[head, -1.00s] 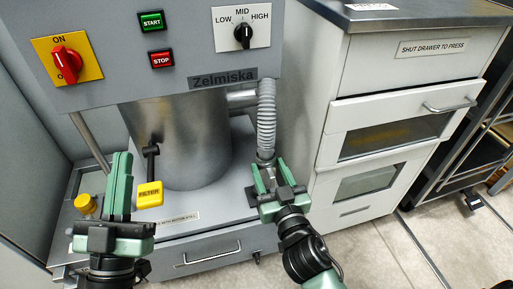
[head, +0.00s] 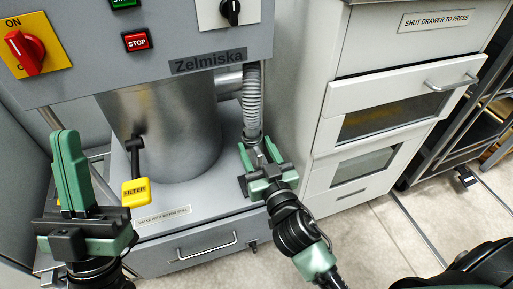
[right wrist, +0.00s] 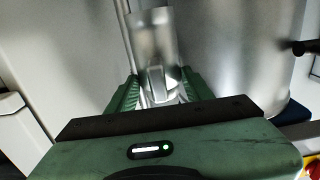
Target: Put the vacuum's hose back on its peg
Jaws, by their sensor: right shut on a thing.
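The vacuum's grey ribbed hose (head: 252,95) hangs down from a pipe on the right of the steel drum in the head view. Its lower end is metallic. My right gripper (head: 260,155) is shut on this end, with the hose rising above the fingers. In the right wrist view a shiny, blurred metal hose end (right wrist: 155,75) stands between the green fingers (right wrist: 160,92). My left gripper (head: 70,170) points up at the left, empty, with its fingers together. I cannot make out the peg in either view.
The Zelmiska panel (head: 150,45) with knobs and buttons overhangs the steel drum (head: 165,125). A yellow FILTER tag (head: 135,192) on a black handle sits in front. A white drawer cabinet (head: 400,100) stands close on the right. Open floor (head: 365,235) lies in front of it.

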